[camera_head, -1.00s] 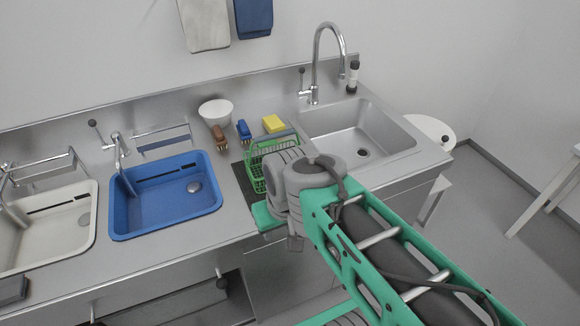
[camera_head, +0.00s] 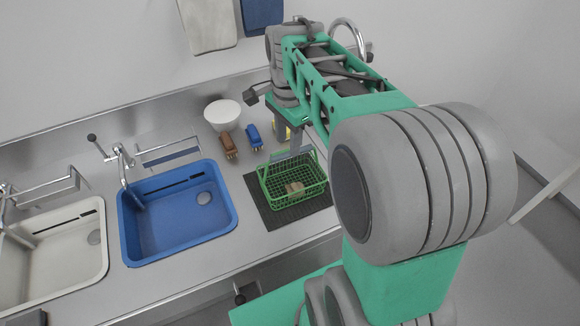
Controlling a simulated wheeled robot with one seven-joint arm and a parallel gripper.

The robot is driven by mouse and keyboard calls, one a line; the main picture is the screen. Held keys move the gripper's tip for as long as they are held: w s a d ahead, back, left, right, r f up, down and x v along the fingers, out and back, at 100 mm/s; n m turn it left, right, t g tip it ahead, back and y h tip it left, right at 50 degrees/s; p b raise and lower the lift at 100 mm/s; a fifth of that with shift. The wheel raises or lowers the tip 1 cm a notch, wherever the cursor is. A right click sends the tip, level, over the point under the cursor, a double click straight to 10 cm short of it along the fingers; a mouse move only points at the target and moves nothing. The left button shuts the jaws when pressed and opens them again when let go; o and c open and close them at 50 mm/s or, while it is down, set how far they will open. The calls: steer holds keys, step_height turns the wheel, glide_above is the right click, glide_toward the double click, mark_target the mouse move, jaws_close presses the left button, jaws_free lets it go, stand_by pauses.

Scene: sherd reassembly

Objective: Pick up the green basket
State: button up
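The green wire basket (camera_head: 312,194) stands upright on a dark ribbed mat (camera_head: 262,206) on the steel counter. A small tan piece (camera_head: 294,188) lies inside it. The upper part of its handle is partly covered by my gripper. My gripper (camera_head: 296,150) points down from above at the basket's back side, close to the handle. Its fingers are small and overlap the handle in the picture, so I cannot tell whether they are open or shut, or touching it.
A blue sink (camera_head: 133,240) and a white sink (camera_head: 97,268) lie to the left. A white bowl (camera_head: 222,114), a brown brush (camera_head: 229,145) and a blue brush (camera_head: 254,135) stand behind. A tap (camera_head: 352,32) rises at the back.

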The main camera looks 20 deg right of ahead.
steer(key=shift+w+d+r+m, duration=0.55)
steer(key=shift+d+m, duration=0.15)
steer(key=shift+m, duration=0.3)
steer(key=shift+w+d+f, duration=0.1)
steer(key=shift+d+f, duration=0.05)
steer(key=shift+f, duration=0.25)
step_height(320, 180, down, 7)
steer(key=shift+f+p, duration=0.1)
steer(key=shift+p, duration=1)
steer(key=shift+f, duration=0.2)
steer(key=shift+c, duration=0.3)
jaws_close()
